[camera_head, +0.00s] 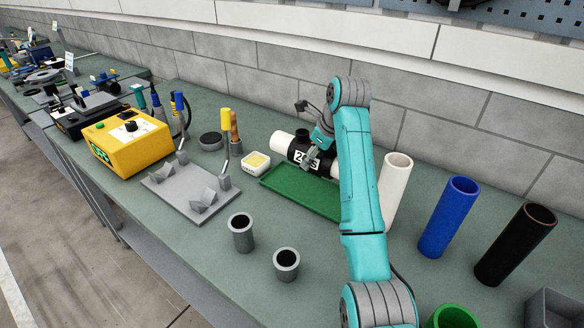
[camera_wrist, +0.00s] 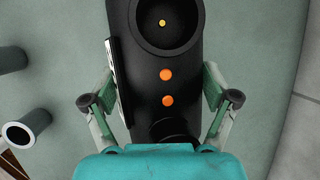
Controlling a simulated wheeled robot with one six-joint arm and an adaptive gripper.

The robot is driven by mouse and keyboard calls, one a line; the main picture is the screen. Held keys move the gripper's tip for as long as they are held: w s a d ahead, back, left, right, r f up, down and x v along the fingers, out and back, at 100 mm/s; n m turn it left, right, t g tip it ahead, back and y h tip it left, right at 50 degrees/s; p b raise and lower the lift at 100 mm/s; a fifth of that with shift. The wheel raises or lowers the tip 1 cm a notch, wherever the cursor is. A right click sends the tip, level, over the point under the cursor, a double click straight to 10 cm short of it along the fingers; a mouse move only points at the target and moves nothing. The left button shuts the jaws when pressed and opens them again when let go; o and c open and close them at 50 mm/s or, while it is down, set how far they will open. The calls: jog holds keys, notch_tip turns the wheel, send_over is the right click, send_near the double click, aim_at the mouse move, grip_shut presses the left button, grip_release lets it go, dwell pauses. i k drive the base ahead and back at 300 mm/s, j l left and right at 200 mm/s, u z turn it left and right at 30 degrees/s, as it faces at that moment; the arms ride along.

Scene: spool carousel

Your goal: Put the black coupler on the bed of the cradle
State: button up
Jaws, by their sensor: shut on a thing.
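The black coupler (camera_head: 322,160) is a thick black cylinder with a white label on its side. It lies on its side at the back of the bench, with a white pipe-like piece at its left end. In the wrist view the coupler (camera_wrist: 150,75) shows a round port and two orange dots. My gripper (camera_head: 312,150) is shut on it, with one finger on each side in the wrist view (camera_wrist: 155,103). The cradle (camera_head: 170,192) is a grey plate with V-shaped blocks, to the left. Its bed is empty. I cannot tell whether the coupler touches the bench.
A green tray (camera_head: 318,200) lies just in front of the coupler. Two grey cups (camera_head: 241,234) stand nearer the front. A yellow box (camera_head: 131,147) is beyond the cradle. White (camera_head: 394,190), blue (camera_head: 448,217) and black (camera_head: 515,245) tubes stand at the right. The wall is behind.

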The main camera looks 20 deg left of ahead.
aim_at(182, 189)
jog(key=k+j, duration=0.3)
jog(key=j, duration=1.6)
